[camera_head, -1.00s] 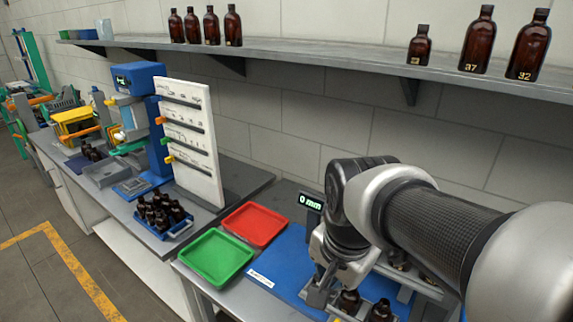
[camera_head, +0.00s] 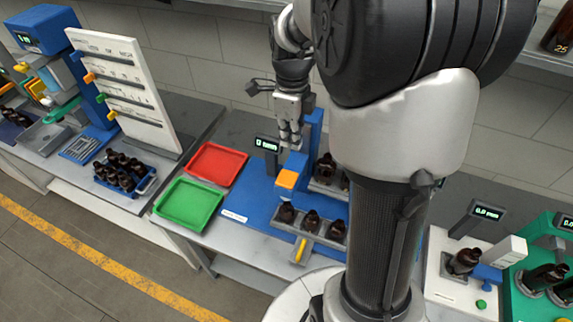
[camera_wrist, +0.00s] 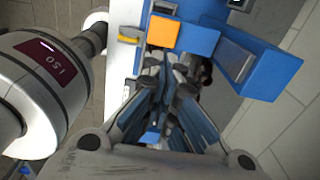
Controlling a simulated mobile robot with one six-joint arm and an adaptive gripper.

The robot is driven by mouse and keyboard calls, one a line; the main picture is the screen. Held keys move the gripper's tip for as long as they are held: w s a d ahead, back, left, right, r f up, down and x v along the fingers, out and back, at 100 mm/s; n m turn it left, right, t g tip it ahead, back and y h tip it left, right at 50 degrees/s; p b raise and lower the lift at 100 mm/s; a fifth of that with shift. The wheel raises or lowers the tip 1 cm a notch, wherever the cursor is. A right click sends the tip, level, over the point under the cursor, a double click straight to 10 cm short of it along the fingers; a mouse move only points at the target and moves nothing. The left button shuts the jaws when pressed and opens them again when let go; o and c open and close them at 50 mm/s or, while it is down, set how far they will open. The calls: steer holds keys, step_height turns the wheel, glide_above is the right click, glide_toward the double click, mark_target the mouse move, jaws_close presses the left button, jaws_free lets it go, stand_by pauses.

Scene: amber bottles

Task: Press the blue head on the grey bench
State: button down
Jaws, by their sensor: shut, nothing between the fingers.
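The blue head (camera_head: 296,163), with an orange pad (camera_head: 287,180) at its front, stands on a blue upright over the blue mat on the grey bench (camera_head: 257,238). In the wrist view, the blue head (camera_wrist: 200,38) and orange pad (camera_wrist: 164,32) lie just beyond the fingertips. My gripper (camera_head: 290,147) is shut and empty, pointing down close above the rear of the blue head. Its fingers (camera_wrist: 165,62) also show in the wrist view. I cannot tell whether they touch the head.
Dark bottles (camera_head: 311,221) stand in a grey holder below the head. Red (camera_head: 216,164) and green (camera_head: 189,205) trays lie to the left. A small display (camera_head: 266,143) stands behind. At right are white (camera_head: 450,290) and green (camera_head: 530,305) devices with bottles.

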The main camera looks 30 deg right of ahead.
mark_target(291, 180)
steer(key=shift+f, duration=0.1)
step_height(291, 180, down, 14)
steer(key=shift+r, duration=0.1)
stand_by(0.4)
step_height(291, 180, down, 6)
steer(key=b, duration=0.4)
steer(key=shift+b, duration=0.35)
steer(key=shift+s, duration=0.1)
